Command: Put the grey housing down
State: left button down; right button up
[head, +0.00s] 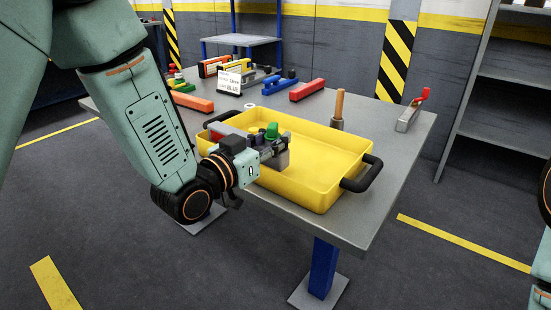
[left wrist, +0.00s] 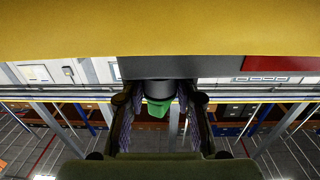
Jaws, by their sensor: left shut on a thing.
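The grey housing (head: 281,159) with a green cap (head: 272,130) is at my left gripper (head: 266,146) in the head view. That gripper is shut on it, over the near left part of the yellow tray (head: 330,193). Whether the housing touches the tray floor cannot be told. In the left wrist view, a grey block (left wrist: 155,67) with a dark round part and a green part (left wrist: 158,107) sits between the two fingers (left wrist: 158,115), below the yellow tray's surface (left wrist: 160,30). My right gripper does not show.
The tray has black handles (head: 362,174) and stands on a grey table (head: 405,148). Red blocks (head: 307,90), a blue block (head: 267,86), a sign (head: 230,82), a wooden-handled tool (head: 338,108) and a red-tipped grey piece (head: 411,112) stand behind it. The tray's right side is empty.

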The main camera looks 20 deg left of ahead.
pick_arm(q)
notch_tip(320, 180, down, 3)
jog(key=shift+f+b, duration=0.2)
jog(key=shift+b, duration=0.5)
jog(key=shift+a+f, duration=0.1)
jog(key=shift+s, duration=0.15)
jog(key=c, duration=1.3)
grip_release()
jog(key=shift+f, duration=0.1)
jog(key=shift+o, duration=1.4)
